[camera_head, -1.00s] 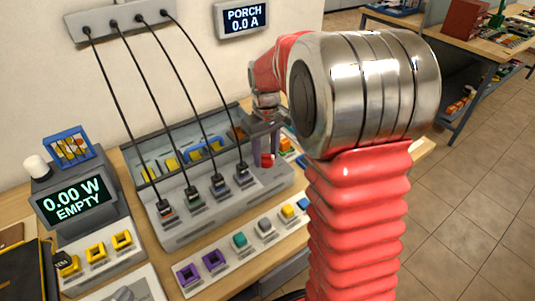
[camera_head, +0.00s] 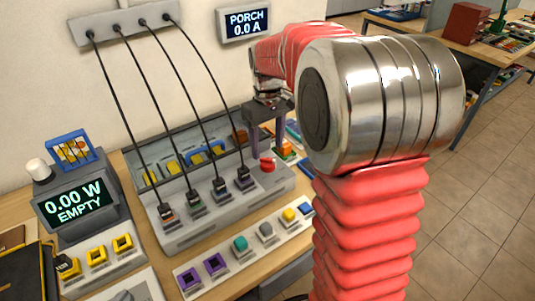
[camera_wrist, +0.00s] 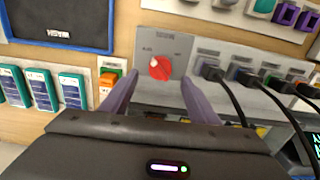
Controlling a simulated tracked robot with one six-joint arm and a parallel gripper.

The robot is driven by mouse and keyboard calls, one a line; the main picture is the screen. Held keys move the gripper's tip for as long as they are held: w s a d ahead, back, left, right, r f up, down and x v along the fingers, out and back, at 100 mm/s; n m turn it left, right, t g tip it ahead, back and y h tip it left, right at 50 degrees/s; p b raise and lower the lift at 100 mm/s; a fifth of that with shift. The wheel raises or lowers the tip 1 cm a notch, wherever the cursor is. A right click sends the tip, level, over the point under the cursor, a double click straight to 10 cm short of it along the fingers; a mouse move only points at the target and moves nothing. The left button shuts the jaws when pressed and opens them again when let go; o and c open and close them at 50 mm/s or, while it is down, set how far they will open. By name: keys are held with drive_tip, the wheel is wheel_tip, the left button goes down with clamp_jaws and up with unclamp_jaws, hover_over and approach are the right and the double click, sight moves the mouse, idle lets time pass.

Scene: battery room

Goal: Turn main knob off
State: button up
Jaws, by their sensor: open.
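The red main knob (camera_head: 267,164) sits at the right end of the grey panel with the cable plugs. In the wrist view the knob (camera_wrist: 160,68) is on a light plate, with a small white mark toward its upper left. Small labels stand to either side above it, too small to read surely. My gripper (camera_head: 266,152) is open above the knob. In the wrist view its two purple fingers (camera_wrist: 158,78) stand apart on either side of the knob, with visible gaps and no contact that I can see.
Black cables plug into the panel (camera_head: 186,235) left of the knob. An orange block (camera_head: 285,149) lies close to its right. A meter reading 0.00 W EMPTY (camera_head: 73,205) stands at left. The wall display (camera_head: 245,23) reads PORCH 0.0 A.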

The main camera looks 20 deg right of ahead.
sight(267, 159)
wheel_tip(267, 159, up, 8)
idle(0.4)
drive_tip(key=shift+w, duration=0.1)
drive_tip(key=s+a+f+m+t, duration=0.1)
drive_tip(key=s+a, duration=0.4)
drive_tip(key=s, duration=0.6)
drive_tip(key=s+a+f+m+t, duration=0.1)
drive_tip(key=s+a+t, duration=0.3)
drive_tip(key=s, duration=0.8)
drive_tip(key=shift+s+a+t, duration=0.2)
drive_tip(key=shift+a+t, duration=0.1)
drive_tip(key=shift+a, duration=0.2)
